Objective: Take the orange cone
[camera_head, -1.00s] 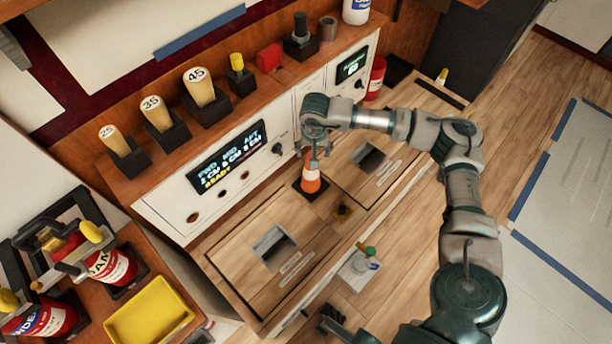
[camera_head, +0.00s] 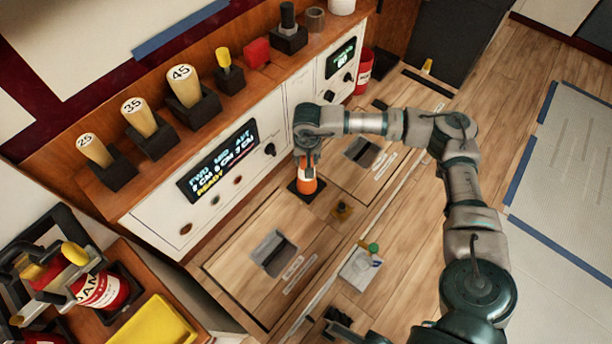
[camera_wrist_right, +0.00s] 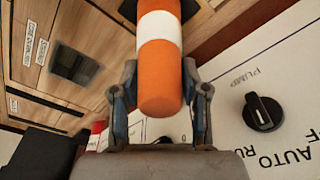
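The orange cone (camera_head: 306,178) with a white band stands upright on a dark square base on the wooden bench top, below the panel's right part. My right gripper (camera_head: 305,158) comes down over its top, and the wrist hides the fingers in the head view. In the right wrist view the cone (camera_wrist_right: 160,75) lies between the two fingers of the right gripper (camera_wrist_right: 160,68). The fingers are spread on either side, with narrow gaps to the cone. A dark finger-like part (camera_head: 341,322) shows at the bottom edge; I cannot tell whether it is my left gripper.
A white control panel (camera_head: 160,217) stands behind the bench; its black knob (camera_wrist_right: 262,111) is close right of the gripper. Pegs numbered 25, 35 and 45 stand on the shelf above. A small brass-coloured piece (camera_head: 342,209) is right of the cone. A yellow tray (camera_head: 155,325) is lower left.

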